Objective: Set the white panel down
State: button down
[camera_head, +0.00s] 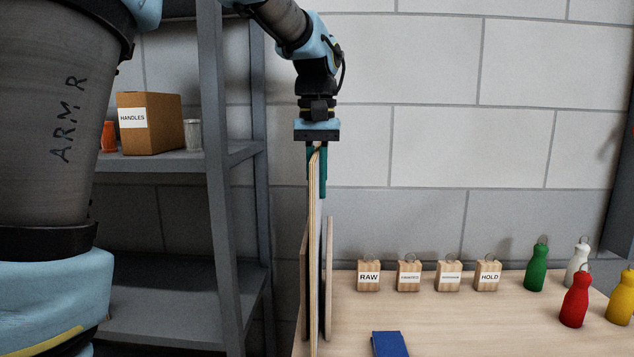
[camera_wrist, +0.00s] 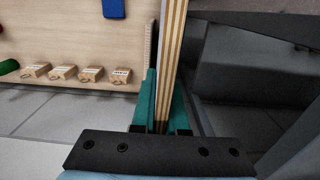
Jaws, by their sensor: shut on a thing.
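My gripper (camera_head: 317,170) points down and is shut on the top edge of an upright thin panel (camera_head: 314,215). The panel shows almost edge-on, with layered tan and brown edges; its white face is hardly seen. In the wrist view the green fingers (camera_wrist: 165,104) stand on both sides of the panel's striped edge (camera_wrist: 173,60). In the head view the panel's lower part lies between two thin upright wooden boards (camera_head: 329,275) at the table's left end. I cannot tell whether its bottom edge touches anything.
The wooden table (camera_head: 440,325) holds several labelled wooden blocks (camera_head: 369,275), a blue block (camera_head: 389,344) and several coloured bottles, such as a green one (camera_head: 536,268). A grey shelf (camera_head: 180,162) with a cardboard box (camera_head: 150,124) stands at left. The table's middle is clear.

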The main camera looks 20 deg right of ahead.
jog(key=c, duration=1.3)
grip_release()
jog(key=shift+f, duration=0.1)
jog(key=shift+c, duration=0.2)
jog(key=o, duration=0.4)
notch_tip(320, 180, up, 12)
jog(key=shift+r+b, duration=0.15)
jog(key=shift+b, duration=0.15)
